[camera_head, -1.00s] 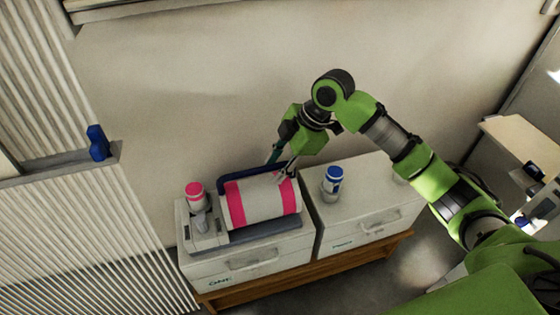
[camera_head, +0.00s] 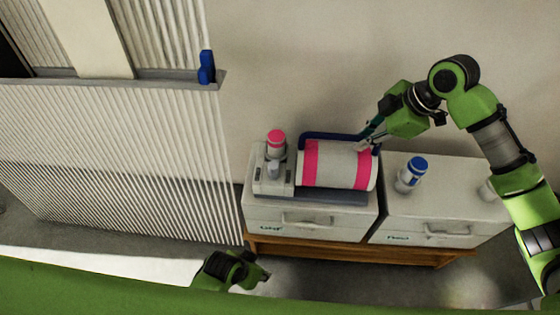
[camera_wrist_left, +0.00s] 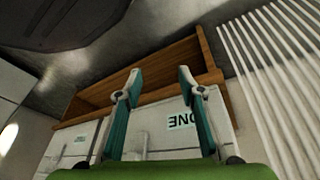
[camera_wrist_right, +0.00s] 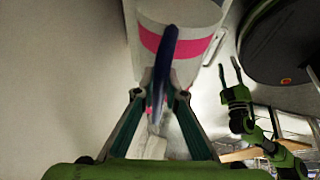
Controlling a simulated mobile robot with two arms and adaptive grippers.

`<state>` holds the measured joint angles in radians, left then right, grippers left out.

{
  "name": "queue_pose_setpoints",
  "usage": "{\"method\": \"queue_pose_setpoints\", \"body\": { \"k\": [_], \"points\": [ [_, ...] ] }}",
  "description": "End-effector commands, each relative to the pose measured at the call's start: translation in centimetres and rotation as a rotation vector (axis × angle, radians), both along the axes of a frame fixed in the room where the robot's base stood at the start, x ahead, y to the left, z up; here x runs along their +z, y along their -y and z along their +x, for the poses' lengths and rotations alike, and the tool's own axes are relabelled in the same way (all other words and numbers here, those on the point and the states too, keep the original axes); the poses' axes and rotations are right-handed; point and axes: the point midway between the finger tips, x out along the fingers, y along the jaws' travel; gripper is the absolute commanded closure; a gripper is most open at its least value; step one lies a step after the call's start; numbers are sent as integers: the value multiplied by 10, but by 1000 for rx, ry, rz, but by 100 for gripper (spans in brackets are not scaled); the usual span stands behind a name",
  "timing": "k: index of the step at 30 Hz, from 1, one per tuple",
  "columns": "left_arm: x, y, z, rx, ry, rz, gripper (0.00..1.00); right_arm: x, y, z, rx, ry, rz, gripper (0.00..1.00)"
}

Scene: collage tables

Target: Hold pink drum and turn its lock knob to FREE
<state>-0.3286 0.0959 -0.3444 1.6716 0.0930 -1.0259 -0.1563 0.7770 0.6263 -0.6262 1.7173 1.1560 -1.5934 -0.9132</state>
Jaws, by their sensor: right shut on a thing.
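The pink drum (camera_head: 336,163), white with two pink bands, lies on a grey base on the left cabinet. A blue bar (camera_head: 330,136) runs along its back. My right gripper (camera_head: 366,142) is at the drum's back right; the right wrist view shows it shut on the blue bar (camera_wrist_right: 162,75), with the drum (camera_wrist_right: 180,15) just beyond. A grey lever-like part (camera_head: 273,168) stands at the base's left end; I cannot tell whether it is the lock knob, nor read any marking. My left gripper (camera_head: 264,274) is low in front of the cabinet; the left wrist view (camera_wrist_left: 160,80) shows it open and empty.
A pink-capped bottle (camera_head: 276,143) stands behind the grey part. A blue-capped bottle (camera_head: 411,174) stands on the right cabinet (camera_head: 450,180). Both cabinets rest on a wooden bench (camera_head: 340,250). A ribbed panel (camera_head: 110,160) stands to the left. The floor in front is clear.

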Motion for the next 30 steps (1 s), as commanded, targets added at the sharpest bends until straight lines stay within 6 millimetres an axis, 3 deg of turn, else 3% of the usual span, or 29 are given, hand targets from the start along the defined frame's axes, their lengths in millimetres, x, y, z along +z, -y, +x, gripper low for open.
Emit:
{"method": "queue_pose_setpoints", "body": {
  "k": [1,4,6,9,13,20,30],
  "points": [
    [27,37,18,-101,42,-39,64,1,0,0,0,1,0,100],
    [81,106,35,-340,107,-103,64,1,0,0,1,1,1,100],
    [114,140,41,-488,138,-131,64,1,0,0,-1,2,1,100],
    [149,166,51,-644,157,-150,64,1,0,0,-1,2,1,100],
    [185,177,68,-779,152,-151,64,1,0,0,-1,2,1,100],
    [249,172,104,-954,112,-126,64,1,0,1,-1,2,1,100],
    [343,138,140,-1162,31,5,64,1,0,1,-1,3,1,100]
  ]
}}
